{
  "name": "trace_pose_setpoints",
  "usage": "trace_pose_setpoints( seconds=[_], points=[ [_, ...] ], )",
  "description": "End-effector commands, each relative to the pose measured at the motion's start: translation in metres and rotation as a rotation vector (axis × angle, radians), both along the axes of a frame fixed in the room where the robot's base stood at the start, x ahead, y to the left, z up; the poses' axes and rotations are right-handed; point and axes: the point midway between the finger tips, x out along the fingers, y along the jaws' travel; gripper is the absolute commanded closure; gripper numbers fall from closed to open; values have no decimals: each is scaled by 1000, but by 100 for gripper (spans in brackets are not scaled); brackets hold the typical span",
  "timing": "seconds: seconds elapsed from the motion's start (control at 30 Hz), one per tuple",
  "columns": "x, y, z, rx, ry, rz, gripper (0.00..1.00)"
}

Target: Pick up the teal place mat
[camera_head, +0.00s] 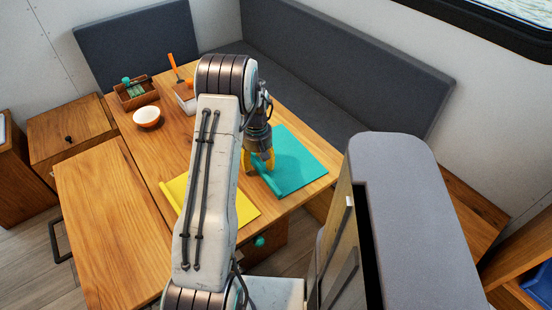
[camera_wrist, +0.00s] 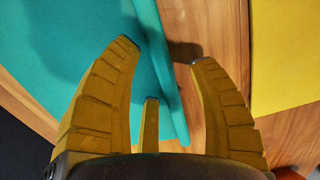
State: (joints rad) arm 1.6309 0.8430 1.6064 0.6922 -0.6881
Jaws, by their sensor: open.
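The teal place mat (camera_head: 300,163) lies on the right part of the wooden table, with a raised, rolled-looking strip along its left edge. My gripper (camera_head: 259,162) is over that left edge, pointing down, partly hidden by my arm. In the wrist view the mat (camera_wrist: 75,60) fills the left side. My gripper's yellow fingers (camera_wrist: 164,52) are spread apart, with the edge strip (camera_wrist: 162,65) passing between them. The fingers hold nothing. I cannot tell whether the fingertips touch the mat or table.
A yellow mat (camera_head: 245,209) lies left of the teal one, partly behind my arm; it also shows in the wrist view (camera_wrist: 285,50). A grey bench (camera_head: 330,110) borders the table.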

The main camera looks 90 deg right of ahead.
Motion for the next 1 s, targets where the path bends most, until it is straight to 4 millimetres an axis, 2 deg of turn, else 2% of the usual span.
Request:
trace_pose_setpoints(
  seconds=[0.13,0.4,1.0],
  points=[
    [0,0,-8,0,0,0,46],
    [0,0,-8,0,0,0,44],
    [0,0,-8,0,0,0,98]
  ],
)
